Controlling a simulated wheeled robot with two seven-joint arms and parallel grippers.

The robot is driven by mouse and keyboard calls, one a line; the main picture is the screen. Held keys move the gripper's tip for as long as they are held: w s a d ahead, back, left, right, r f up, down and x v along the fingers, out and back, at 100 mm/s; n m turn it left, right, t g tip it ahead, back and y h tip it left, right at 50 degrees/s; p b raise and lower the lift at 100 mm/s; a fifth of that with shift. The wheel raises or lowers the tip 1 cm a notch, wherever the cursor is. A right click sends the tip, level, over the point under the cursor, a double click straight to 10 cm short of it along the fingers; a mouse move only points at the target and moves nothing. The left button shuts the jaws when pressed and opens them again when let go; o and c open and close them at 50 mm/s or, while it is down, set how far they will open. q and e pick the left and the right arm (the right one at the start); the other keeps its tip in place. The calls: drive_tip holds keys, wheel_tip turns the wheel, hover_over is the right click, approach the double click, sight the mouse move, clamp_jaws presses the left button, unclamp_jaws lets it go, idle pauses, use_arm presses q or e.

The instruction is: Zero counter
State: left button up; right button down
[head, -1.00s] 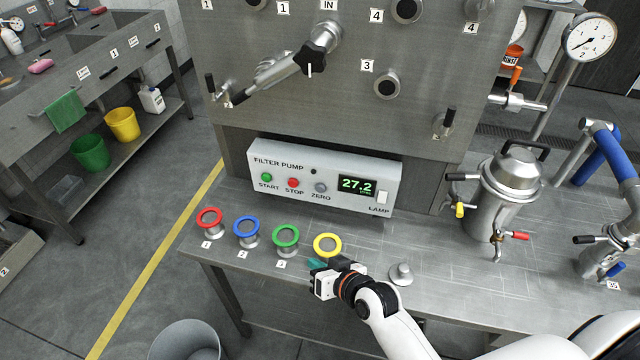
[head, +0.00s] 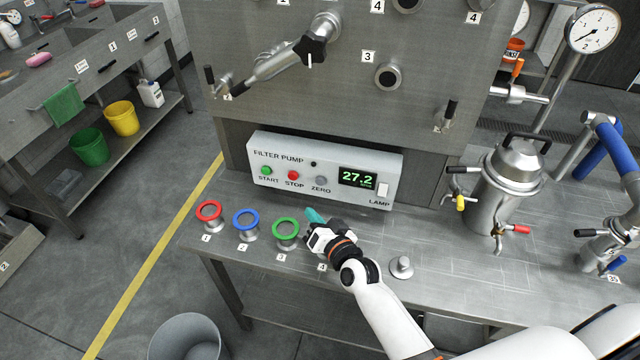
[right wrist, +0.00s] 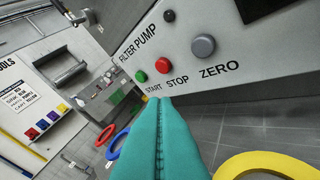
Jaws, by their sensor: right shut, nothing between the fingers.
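The filter pump box (head: 325,160) stands on the steel bench, with a green START button (head: 266,171), a red STOP button (head: 294,175) and a grey ZERO button (head: 321,181). Its counter display (head: 357,178) reads 27.2. My right gripper (head: 314,214) is shut and empty, in front of the box and below the ZERO button, apart from it. In the right wrist view its teal fingertips (right wrist: 160,105) point at the box's lower edge, with the ZERO button (right wrist: 204,46) up and to the right. My left gripper is not in view.
Red (head: 209,210), blue (head: 246,219) and green (head: 286,229) rings stand on the bench left of my gripper. A yellow ring (right wrist: 270,165) is close by in the right wrist view. A small metal knob (head: 401,267) and a steel vessel (head: 508,190) are to the right.

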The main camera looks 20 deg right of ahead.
sight(316, 183)
drive_tip(key=w+d+b, duration=0.3)
drive_tip(key=w+d, duration=0.1)
drive_tip(key=w, duration=0.2)
drive_tip(key=shift+w, duration=0.15)
idle(2.0)
drive_tip(key=shift+w+d, duration=0.25)
drive_tip(key=shift+w+d+b, duration=0.25)
drive_tip(key=shift+w+b, duration=0.05)
drive_tip(key=shift+w, duration=0.05)
idle(0.7)
drive_tip(key=shift+s, duration=0.1)
drive_tip(key=shift+s+a+p, duration=0.5)
drive_tip(key=shift+s+p, duration=0.05)
drive_tip(key=shift+s, duration=0.1)
